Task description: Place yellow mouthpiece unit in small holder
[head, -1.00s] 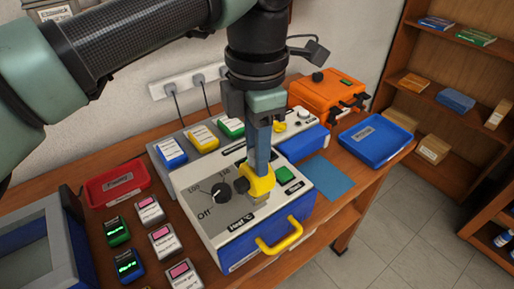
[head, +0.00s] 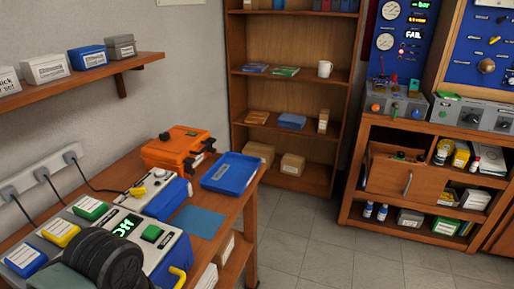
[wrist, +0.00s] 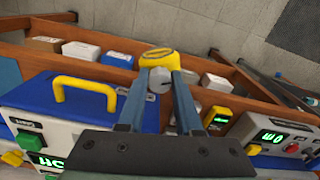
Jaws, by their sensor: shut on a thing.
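In the wrist view my gripper (wrist: 160,82) is shut on the yellow mouthpiece unit (wrist: 159,58). The unit has a yellow top and a grey-white part between the fingertips. It is held up in front of the bench, clear of the blue test box (wrist: 75,100) with the yellow handle. In the head view the gripper and the unit are out of sight; a black ribbed part of my arm covers the lower left. I cannot pick out the small holder in either view.
In the head view a blue tray (head: 231,174) and an orange case (head: 178,150) stand at the bench's far end. A bookcase (head: 291,99) stands behind, with another shelf unit (head: 400,235) of bottles and boxes at right. The tiled floor (head: 310,240) between them is clear.

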